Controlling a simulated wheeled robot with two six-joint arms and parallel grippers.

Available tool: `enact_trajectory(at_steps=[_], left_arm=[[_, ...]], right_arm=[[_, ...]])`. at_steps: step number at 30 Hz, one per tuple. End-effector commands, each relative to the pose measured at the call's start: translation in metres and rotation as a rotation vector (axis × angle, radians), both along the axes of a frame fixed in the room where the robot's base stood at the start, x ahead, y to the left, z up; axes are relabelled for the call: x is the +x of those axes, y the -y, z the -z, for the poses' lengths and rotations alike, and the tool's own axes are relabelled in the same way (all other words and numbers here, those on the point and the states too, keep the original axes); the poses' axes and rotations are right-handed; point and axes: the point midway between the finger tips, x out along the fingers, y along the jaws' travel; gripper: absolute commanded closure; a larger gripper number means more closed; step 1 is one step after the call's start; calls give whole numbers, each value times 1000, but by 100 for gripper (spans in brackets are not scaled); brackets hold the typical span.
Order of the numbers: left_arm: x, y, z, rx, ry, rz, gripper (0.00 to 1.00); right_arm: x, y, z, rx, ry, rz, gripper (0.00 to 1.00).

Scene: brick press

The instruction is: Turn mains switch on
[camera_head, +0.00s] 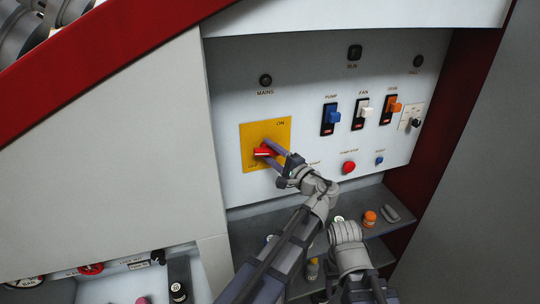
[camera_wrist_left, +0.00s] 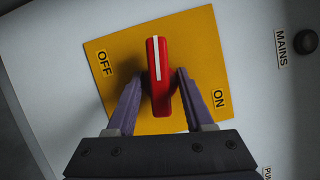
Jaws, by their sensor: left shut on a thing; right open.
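The mains switch is a red rotary handle (camera_head: 264,152) on a yellow plate (camera_head: 281,130) marked ON at its upper right and OFF at its lower left. In the left wrist view the red handle (camera_wrist_left: 160,75) has a white line, which points toward the top of that view, between the OFF and ON labels. My left gripper (camera_wrist_left: 158,88) is shut on the handle, one purple finger on each side. In the head view my left gripper (camera_head: 268,153) reaches the plate from the lower right. My right gripper (camera_head: 345,232) is low and apart from the panel; its fingers are hard to make out.
A dark MAINS lamp (camera_head: 265,80) sits above the plate. To the right are blue (camera_head: 333,115), white (camera_head: 363,109) and orange (camera_head: 393,106) switches, with a red stop button (camera_head: 348,168) below. A shelf under the panel holds an orange-capped item (camera_head: 370,218) and other small items.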

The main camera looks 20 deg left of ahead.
Motion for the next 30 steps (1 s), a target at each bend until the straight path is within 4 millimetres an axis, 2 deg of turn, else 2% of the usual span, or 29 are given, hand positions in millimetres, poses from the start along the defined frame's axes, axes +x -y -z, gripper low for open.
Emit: enact_trajectory(at_steps=[1, 12, 30], left_arm=[[-1, -1, 4, 36, -23, -2, 100], [-1, -2, 3, 328, -220, -3, 100], [-2, -2, 0, 800, -539, -3, 100]], right_arm=[[0, 0, 8, 0, 0, 0, 50], [0, 0, 34, 0, 0, 1, 50], [0, 0, 62, 0, 0, 1, 50]])
